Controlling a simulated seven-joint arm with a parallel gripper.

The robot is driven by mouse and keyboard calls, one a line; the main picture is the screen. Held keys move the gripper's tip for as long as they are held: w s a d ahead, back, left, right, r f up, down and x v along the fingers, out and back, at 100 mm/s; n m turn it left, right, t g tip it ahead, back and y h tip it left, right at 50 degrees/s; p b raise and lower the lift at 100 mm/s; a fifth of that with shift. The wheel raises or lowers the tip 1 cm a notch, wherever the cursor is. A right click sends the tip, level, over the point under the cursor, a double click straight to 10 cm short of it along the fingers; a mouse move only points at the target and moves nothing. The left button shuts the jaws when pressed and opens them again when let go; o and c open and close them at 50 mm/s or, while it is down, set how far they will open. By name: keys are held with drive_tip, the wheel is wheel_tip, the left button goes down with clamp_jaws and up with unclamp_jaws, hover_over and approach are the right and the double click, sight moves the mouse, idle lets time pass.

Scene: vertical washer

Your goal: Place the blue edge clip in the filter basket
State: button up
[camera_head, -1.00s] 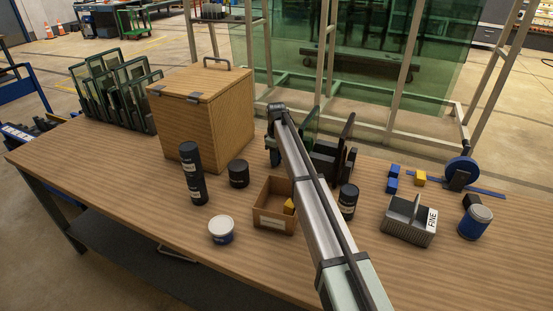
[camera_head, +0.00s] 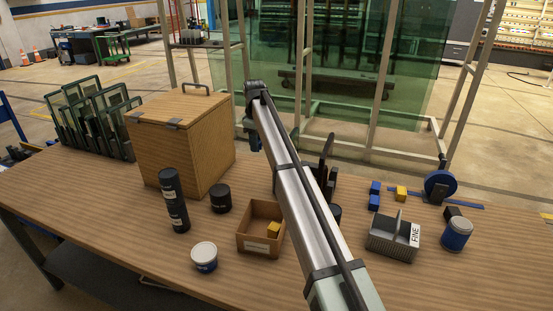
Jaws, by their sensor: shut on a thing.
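My gripper (camera_head: 254,142) hangs at the far end of my arm, to the right of the wooden box and above the back of the bench. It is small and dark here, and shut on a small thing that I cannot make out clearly. Two blue blocks, which look like edge clips (camera_head: 375,187), lie on the bench at the right beside a yellow one (camera_head: 401,193). A grey ribbed basket with a middle divider and the label FINE (camera_head: 395,247) stands in front of them, well to the right of my gripper. No clip is visible in it.
An open wooden tray (camera_head: 255,243) holds a yellow block. Dark canisters (camera_head: 173,200), a white-lidded tub (camera_head: 204,257) and a blue tin (camera_head: 456,233) stand around. A lidded wooden box (camera_head: 180,145) stands back left. My arm partly hides dark racks and a dark jar.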

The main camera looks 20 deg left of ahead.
wheel_tip(320, 180, up, 11)
drive_tip(key=shift+w+f, duration=0.1)
drive_tip(key=shift+f, duration=0.1)
drive_tip(key=s+d, duration=0.1)
drive_tip(key=d, duration=1.7)
drive_tip(key=n, duration=0.1)
hover_over(400, 218)
wheel_tip(400, 218, down, 5)
drive_tip(key=shift+s+f, duration=0.1)
drive_tip(key=shift+f, duration=5.15)
drive_tip(key=o, duration=1)
drive_tip(key=shift+f, duration=0.1)
